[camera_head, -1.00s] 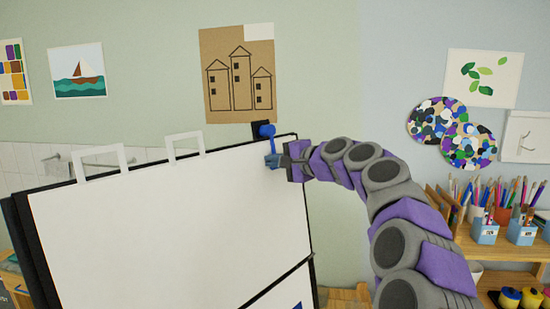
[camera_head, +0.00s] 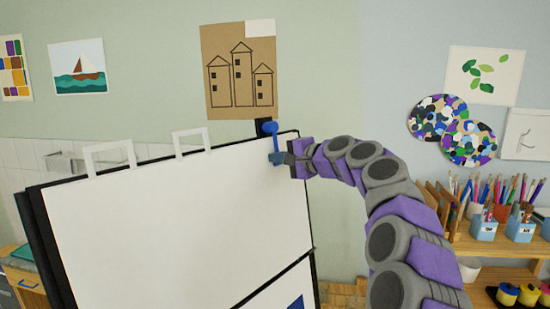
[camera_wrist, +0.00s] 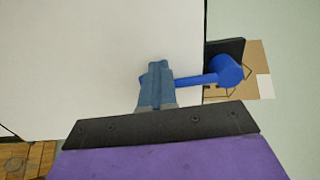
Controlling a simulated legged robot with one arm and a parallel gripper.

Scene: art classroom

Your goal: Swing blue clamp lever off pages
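The blue clamp lever (camera_head: 272,136) is at the top right corner of the white pages (camera_head: 185,210) on the easel board. Its round knob is at the top in the head view, with the arm running down over the page corner. In the wrist view the lever (camera_wrist: 200,80) runs from the knob beyond the page edge to my gripper over the page. My gripper (camera_head: 279,159) is at the lever's lower end; its blue-grey fingertips (camera_wrist: 156,80) look close together. The lever meets them, and a little blue shows on their far side. Whether it is pinched between them is hidden.
A black clamp block (camera_wrist: 226,50) stands behind the knob. Two white hanging loops (camera_head: 193,143) rise from the board's top edge. A shelf (camera_head: 490,245) with pencil pots is at the right.

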